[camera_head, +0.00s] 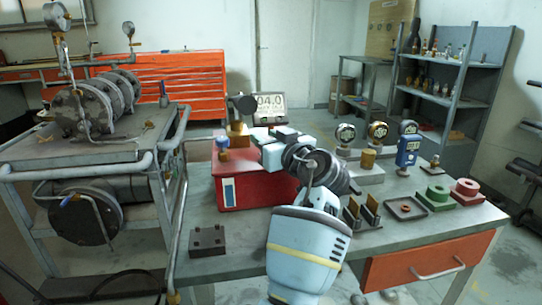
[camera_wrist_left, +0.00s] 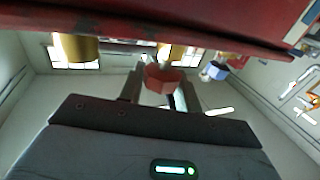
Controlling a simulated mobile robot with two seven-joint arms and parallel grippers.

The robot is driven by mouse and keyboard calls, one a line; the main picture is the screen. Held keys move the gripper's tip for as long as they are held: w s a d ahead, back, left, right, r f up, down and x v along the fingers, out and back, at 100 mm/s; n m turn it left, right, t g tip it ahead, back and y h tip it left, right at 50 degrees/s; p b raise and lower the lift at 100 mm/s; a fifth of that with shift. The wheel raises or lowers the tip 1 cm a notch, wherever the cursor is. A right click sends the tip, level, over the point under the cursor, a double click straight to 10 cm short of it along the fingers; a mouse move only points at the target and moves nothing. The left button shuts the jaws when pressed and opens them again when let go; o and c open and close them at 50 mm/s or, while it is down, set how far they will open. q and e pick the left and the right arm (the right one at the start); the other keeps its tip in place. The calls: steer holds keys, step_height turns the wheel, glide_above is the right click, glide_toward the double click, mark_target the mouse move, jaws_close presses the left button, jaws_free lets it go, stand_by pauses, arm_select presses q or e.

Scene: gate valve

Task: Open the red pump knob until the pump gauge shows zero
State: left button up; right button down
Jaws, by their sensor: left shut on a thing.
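The red knob (camera_wrist_left: 163,78) shows in the left wrist view, between the two grey fingers of my left gripper (camera_wrist_left: 161,88). The gripper is shut on it. In the head view my left arm reaches over the red box (camera_head: 255,187), and the wrist hides the knob and the fingertips. A digital display (camera_head: 270,104) behind the box seems to read 04.0. Several round dial gauges, one of them the left dial (camera_head: 345,133), stand to the right; their needles are too small to read. I cannot tell which one is the pump gauge. My right gripper does not show.
A blue-topped brass fitting (camera_head: 222,147) stands at the box's left. Jaw blocks (camera_head: 362,213), a small tray (camera_head: 405,209), and green (camera_head: 438,194) and red (camera_head: 467,188) ring parts lie on the right. A cart with pipework (camera_head: 95,150) stands left.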

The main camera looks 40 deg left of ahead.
arm_select(q)
steer(key=g+b, duration=0.1)
steer(key=n+g+b, duration=0.1)
steer(key=n+g, duration=0.1)
steer(key=shift+w+f+g+y+b, duration=0.1)
steer(key=shift+f+g+y+b, duration=0.2)
steer(key=shift+y+b, duration=0.1)
steer(key=shift+r+n+g+b, duration=0.15)
steer(key=shift+n+g+b, duration=0.5)
steer(key=shift+g, duration=0.3)
steer(key=shift+r+n+g+b, duration=0.1)
steer(key=shift+n+g+b, duration=0.3)
steer(key=shift+n+g, duration=0.45)
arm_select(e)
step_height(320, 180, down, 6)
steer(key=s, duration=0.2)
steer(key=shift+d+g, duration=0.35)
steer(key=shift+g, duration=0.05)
arm_select(q)
steer(key=shift+g, duration=0.3)
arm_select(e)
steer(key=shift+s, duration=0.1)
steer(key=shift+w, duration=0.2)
arm_select(q)
steer(key=o, duration=1)
steer(key=shift+c, duration=0.2)
